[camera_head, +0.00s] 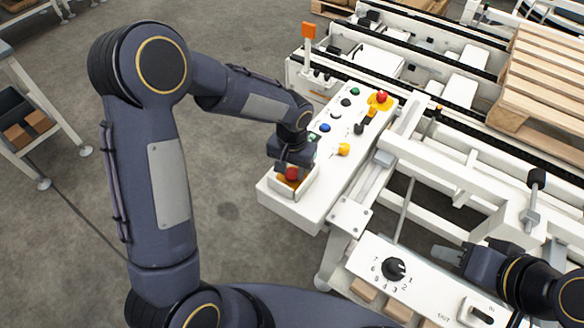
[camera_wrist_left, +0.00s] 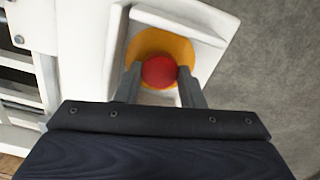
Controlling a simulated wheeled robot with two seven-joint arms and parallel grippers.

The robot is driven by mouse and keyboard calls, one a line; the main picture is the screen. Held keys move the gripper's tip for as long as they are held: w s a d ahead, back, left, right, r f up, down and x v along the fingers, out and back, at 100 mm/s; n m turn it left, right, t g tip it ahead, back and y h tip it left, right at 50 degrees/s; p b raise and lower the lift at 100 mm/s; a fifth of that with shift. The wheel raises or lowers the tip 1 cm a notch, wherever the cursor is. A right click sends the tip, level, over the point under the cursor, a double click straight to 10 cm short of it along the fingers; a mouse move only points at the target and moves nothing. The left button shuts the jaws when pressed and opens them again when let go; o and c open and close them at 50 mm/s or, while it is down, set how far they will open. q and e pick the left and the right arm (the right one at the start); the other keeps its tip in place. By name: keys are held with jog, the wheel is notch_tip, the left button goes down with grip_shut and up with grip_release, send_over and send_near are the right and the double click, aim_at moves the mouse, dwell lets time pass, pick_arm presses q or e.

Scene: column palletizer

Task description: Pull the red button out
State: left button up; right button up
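A round red button (camera_head: 292,174) on a yellow-orange base sits inside a white raised guard at the near end of the white control panel (camera_head: 300,212). In the left wrist view the red button (camera_wrist_left: 159,72) lies between the two fingertips of my left gripper (camera_wrist_left: 160,76). Both fingers appear to touch its sides, the gripper closed to its width. In the head view my left gripper (camera_head: 292,163) comes down over this button from above. My right gripper (camera_head: 452,256) is at the lower right, beside the selector-knob panel; its finger opening is unclear.
A second red button (camera_head: 382,97) on a yellow base is at the panel's far end. Black, green, blue and yellow controls lie between. A numbered black knob (camera_head: 394,269) is on the lower white panel. A wooden pallet (camera_head: 545,80) is at the right.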

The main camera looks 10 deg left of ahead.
aim_at(292, 173)
pick_arm(q)
grip_shut()
jog(key=shift+r, duration=0.65)
jog(key=shift+o, duration=1.8)
grip_release()
jog(key=shift+r, duration=0.1)
notch_tip(292, 173, up, 6)
jog(key=shift+r, duration=0.8)
